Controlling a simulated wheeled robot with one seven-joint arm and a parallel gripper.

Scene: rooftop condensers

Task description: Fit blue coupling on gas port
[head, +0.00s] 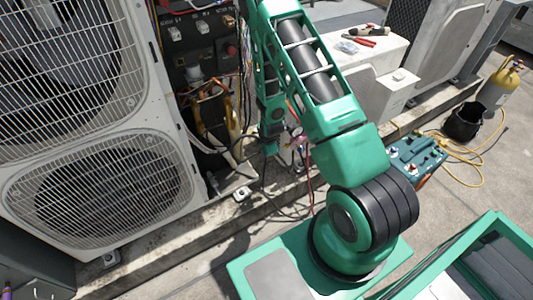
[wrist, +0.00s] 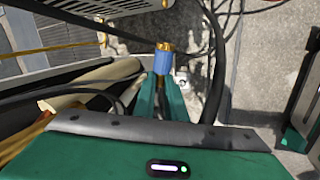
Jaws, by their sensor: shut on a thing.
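In the wrist view a blue coupling (wrist: 163,62) with a brass-coloured end sits between the tips of my gripper (wrist: 161,88). The two green fingers are shut on it. A dark hose runs back from it between the fingers. I cannot tell whether the brass at its far end belongs to the coupling or to a port it touches. The gas port cannot be picked out for certain in either view. In the head view my gripper (head: 269,146) is low beside the open condenser (head: 110,140), mostly hidden by my own arm; the coupling is not visible there.
Pale insulated pipes (wrist: 108,72) and black cables run close beside my gripper. The open electrical bay (head: 205,70) holds loose wires. A teal tool unit (head: 418,160), black bucket (head: 464,122) and yellow-topped cylinder (head: 503,85) stand at the right. Pliers (head: 358,41) lie on a white unit.

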